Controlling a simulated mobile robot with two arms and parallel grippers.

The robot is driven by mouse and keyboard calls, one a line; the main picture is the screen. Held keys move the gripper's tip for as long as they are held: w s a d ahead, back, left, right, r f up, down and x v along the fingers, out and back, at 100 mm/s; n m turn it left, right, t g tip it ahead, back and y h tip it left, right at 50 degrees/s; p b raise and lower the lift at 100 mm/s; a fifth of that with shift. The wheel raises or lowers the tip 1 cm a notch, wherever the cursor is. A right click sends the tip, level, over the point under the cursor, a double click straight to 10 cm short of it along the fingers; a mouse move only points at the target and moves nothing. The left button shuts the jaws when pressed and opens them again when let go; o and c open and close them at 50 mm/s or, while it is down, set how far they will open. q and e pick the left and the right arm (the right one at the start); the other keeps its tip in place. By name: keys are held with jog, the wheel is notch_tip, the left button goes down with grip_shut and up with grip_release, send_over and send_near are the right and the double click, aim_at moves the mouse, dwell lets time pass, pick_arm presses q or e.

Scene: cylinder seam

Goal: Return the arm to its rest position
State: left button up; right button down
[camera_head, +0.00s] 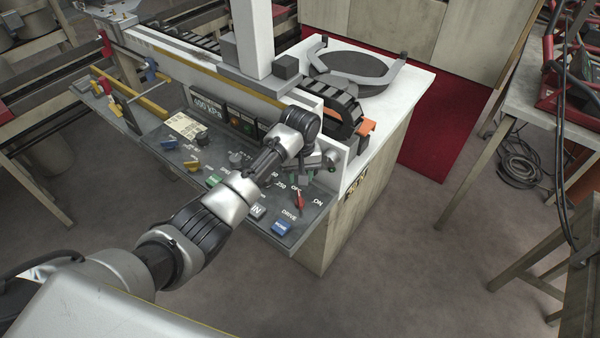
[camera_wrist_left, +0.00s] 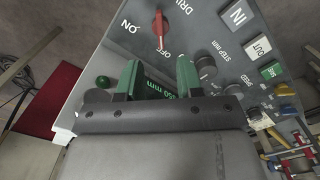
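My left arm reaches in from the lower left over the control panel (camera_head: 175,165) in the head view. Its gripper (camera_head: 322,162) is above the panel's right end, near the upright white plate. In the left wrist view the two green-tipped fingers (camera_wrist_left: 158,80) stand apart with nothing held between them. A green readout ending in "mm" shows behind them. The red switch (camera_head: 299,200) is close to the gripper, apart from it; it also shows in the left wrist view (camera_wrist_left: 160,28), lying along the line to the OFF mark. My right gripper is not in view.
A white column (camera_head: 251,40) rises behind the gripper. A table with red equipment and hanging cables stands right. Floor between is clear.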

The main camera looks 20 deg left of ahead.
pick_arm(q)
jog(key=s+f, duration=0.1)
jog(key=s, duration=0.1)
jog(key=s+d+f+m, duration=0.1)
jog(key=s+f, duration=0.1)
jog(key=s+f+m, duration=0.1)
jog(key=s, duration=0.2)
jog(key=shift+d+f+t+h, duration=0.25)
jog(key=shift+d+t+h, duration=0.05)
jog(key=s+a+r+m+t, duration=0.1)
jog(key=s+a+r+m, duration=0.1)
jog(key=s, duration=0.7)
jog(key=s+a+r+m+t, duration=0.1)
jog(key=s+a, duration=0.1)
jog(key=s, duration=0.7)
jog(key=s+a+r+m+t, duration=0.1)
jog(key=s+a+r+m, duration=0.1)
jog(key=s, duration=0.7)
notch_tip(320, 180, down, 31)
jog(key=s+g+b, duration=0.1)
jog(key=b, duration=0.4)
jog(key=s+a+f+g+b, duration=0.1)
jog(key=s+a+f+b, duration=0.1)
jog(key=s+f, duration=1.4)
notch_tip(320, 180, down, 3)
jog(key=shift+a+f+m+g+b, duration=0.1)
jog(key=shift+a+m+g+b, duration=0.15)
jog(key=shift+b, duration=0.3)
jog(key=shift+s, duration=0.1)
